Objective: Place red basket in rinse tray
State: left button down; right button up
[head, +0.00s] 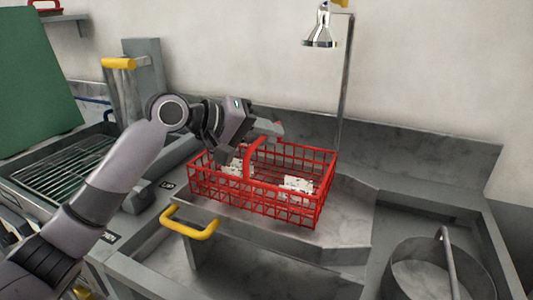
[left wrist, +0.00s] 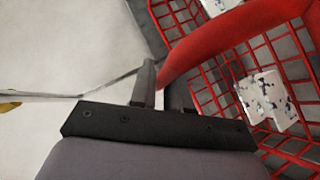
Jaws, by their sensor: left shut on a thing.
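The red wire basket (head: 310,190) is on or just above a grey metal surface in the middle of the head view; I cannot tell if it touches. White dark-speckled pieces (head: 297,185) lie inside it. My left gripper (head: 262,136) is above the basket's far left part, shut on its red handle. In the left wrist view the red handle (left wrist: 235,32) runs up from between the fingers (left wrist: 162,88), with a speckled piece (left wrist: 262,98) beyond it. A grey tray-like basin (head: 350,272) lies in front; I cannot tell if it is the rinse tray. My right gripper is out of view.
A yellow handle (head: 188,222) stands up in front of the basket. A shower head (head: 319,36) hangs on a thin pole behind it. A round grey pot (head: 420,275) stands at the lower right. A wire rack (head: 65,172) lies in a basin at left.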

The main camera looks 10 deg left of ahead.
pick_arm(q)
send_over(267, 182)
jog(key=shift+f, duration=2.05)
jog(key=c, duration=1.1)
grip_release()
jog(key=shift+f, duration=0.15)
jog(key=v, duration=1.2)
jog(key=shift+b, duration=0.45)
jog(key=shift+s, duration=0.1)
